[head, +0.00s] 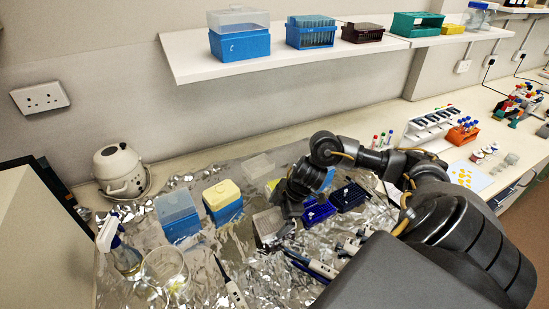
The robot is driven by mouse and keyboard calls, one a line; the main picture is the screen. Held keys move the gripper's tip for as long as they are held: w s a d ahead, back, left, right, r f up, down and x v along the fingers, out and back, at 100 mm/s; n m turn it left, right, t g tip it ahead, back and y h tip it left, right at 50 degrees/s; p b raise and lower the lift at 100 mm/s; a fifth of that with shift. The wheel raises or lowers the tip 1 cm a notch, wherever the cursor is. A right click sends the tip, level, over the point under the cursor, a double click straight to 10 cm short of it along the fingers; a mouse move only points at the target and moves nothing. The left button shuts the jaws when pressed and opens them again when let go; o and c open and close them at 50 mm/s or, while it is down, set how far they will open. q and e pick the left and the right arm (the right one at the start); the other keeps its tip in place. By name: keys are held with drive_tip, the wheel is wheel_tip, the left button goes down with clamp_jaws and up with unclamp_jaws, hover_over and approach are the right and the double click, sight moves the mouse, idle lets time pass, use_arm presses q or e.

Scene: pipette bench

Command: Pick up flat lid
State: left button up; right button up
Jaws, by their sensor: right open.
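My right gripper (287,222) reaches down from the right over the foil-covered bench, with its jaws open. A flat, pale greyish piece that looks like the flat lid (267,222) lies just left of it, partly behind the fingers. I cannot tell whether the fingers touch it. A clear shallow lid or box (258,166) sits further back on the bench. My left gripper is not in view.
A blue box with a clear top (177,214) and a yellow-topped blue box (223,201) stand left of my gripper. Dark blue racks (318,212) sit close on its right. Pipettes (310,265) lie in front. A spray bottle (124,252) and beaker (165,266) stand front left.

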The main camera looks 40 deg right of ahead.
drive_tip(key=shift+w+a+f, duration=0.1)
drive_tip(key=shift+w+f, duration=0.1)
drive_tip(key=shift+f, duration=0.4)
drive_tip(key=shift+s, duration=0.1)
drive_tip(key=shift+c, duration=0.9)
drive_tip(key=c, duration=0.8)
drive_tip(key=shift+r, duration=0.1)
